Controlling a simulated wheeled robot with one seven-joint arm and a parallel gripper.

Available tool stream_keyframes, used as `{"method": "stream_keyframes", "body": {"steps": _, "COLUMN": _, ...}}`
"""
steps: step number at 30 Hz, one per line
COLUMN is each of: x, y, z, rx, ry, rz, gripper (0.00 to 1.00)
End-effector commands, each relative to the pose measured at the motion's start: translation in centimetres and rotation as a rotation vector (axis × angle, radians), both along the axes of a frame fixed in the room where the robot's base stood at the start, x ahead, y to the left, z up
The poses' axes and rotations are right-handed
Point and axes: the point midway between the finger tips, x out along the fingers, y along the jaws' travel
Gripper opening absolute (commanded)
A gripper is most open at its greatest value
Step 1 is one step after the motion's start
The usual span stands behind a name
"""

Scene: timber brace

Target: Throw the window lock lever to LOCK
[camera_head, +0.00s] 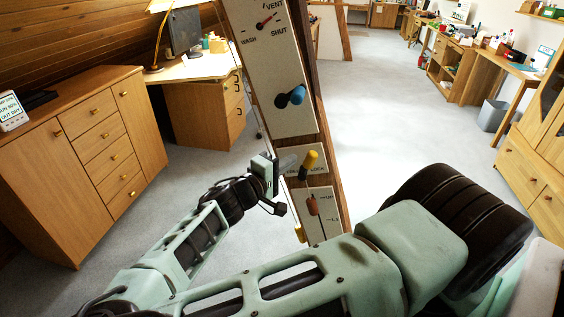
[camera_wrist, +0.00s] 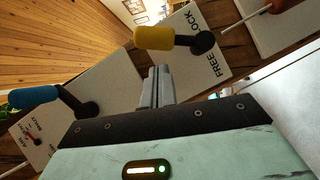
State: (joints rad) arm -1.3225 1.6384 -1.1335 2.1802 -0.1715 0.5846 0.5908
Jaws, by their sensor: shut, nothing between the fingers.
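The window lock lever is a yellow-handled lever (camera_head: 310,159) on a white plate (camera_head: 319,150) of the timber brace. The plate reads FREE on the left and LOCK on the right. In the wrist view the yellow handle (camera_wrist: 155,38) sticks out from a black pivot (camera_wrist: 203,41) beside the FREE and LOCK lettering. I cannot tell which word it points to. My gripper (camera_head: 289,163) is shut and empty, just left of the lever on the FREE side. In the wrist view its fingertips (camera_wrist: 155,74) sit just below the yellow handle, and contact cannot be made out.
Above on the brace is a blue lever (camera_head: 291,96) on a WASH, VENT, SHUT panel (camera_head: 268,60); it also shows in the wrist view (camera_wrist: 35,97). Below is a small plate with a red slider (camera_head: 312,204). Wooden drawers (camera_head: 85,150) stand left. Carpet behind is clear.

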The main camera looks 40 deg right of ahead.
Motion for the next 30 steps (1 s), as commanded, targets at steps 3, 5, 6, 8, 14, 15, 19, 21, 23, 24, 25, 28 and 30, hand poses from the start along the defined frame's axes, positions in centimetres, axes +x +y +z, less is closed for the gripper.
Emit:
{"method": "stream_keyframes", "body": {"steps": 3, "x": -0.5, "y": -0.3, "z": 0.5, "rx": 0.058, "ry": -0.073, "rz": -0.002, "gripper": 0.0}}
{"method": "stream_keyframes", "body": {"steps": 5, "x": -0.6, "y": -0.4, "z": 0.6, "rx": 0.082, "ry": -0.105, "rz": -0.001, "gripper": 0.0}}
{"method": "stream_keyframes", "body": {"steps": 6, "x": -0.7, "y": -0.5, "z": 0.7, "rx": 0.097, "ry": -0.125, "rz": -0.002, "gripper": 0.0}}
{"method": "stream_keyframes", "body": {"steps": 8, "x": -0.8, "y": -0.6, "z": 0.7, "rx": 0.119, "ry": -0.153, "rz": 0.0, "gripper": 0.0}}
{"method": "stream_keyframes", "body": {"steps": 14, "x": -1.1, "y": -0.9, "z": 0.9, "rx": 0.17, "ry": -0.219, "rz": 0.0, "gripper": 0.0}}
{"method": "stream_keyframes", "body": {"steps": 15, "x": -1.2, "y": -0.9, "z": 0.9, "rx": 0.176, "ry": -0.227, "rz": 0.0, "gripper": 0.0}}
{"method": "stream_keyframes", "body": {"steps": 19, "x": -1.3, "y": -1.0, "z": 0.9, "rx": 0.192, "ry": -0.246, "rz": 0.0, "gripper": 0.0}}
{"method": "stream_keyframes", "body": {"steps": 21, "x": -1.3, "y": -1.0, "z": 0.9, "rx": 0.196, "ry": -0.251, "rz": 0.0, "gripper": 0.0}}
{"method": "stream_keyframes", "body": {"steps": 23, "x": -1.3, "y": -1.0, "z": 0.9, "rx": 0.197, "ry": -0.254, "rz": 0.0, "gripper": 0.0}}
{"method": "stream_keyframes", "body": {"steps": 24, "x": -1.3, "y": -1.0, "z": 0.9, "rx": 0.198, "ry": -0.255, "rz": 0.0, "gripper": 0.0}}
{"method": "stream_keyframes", "body": {"steps": 25, "x": -1.3, "y": -1.0, "z": 0.9, "rx": 0.198, "ry": -0.255, "rz": 0.0, "gripper": 0.0}}
{"method": "stream_keyframes", "body": {"steps": 28, "x": -1.3, "y": -1.0, "z": 0.8, "rx": 0.198, "ry": -0.255, "rz": 0.0, "gripper": 0.0}}
{"method": "stream_keyframes", "body": {"steps": 30, "x": -1.3, "y": -1.0, "z": 0.8, "rx": 0.198, "ry": -0.255, "rz": 0.0, "gripper": 0.0}}
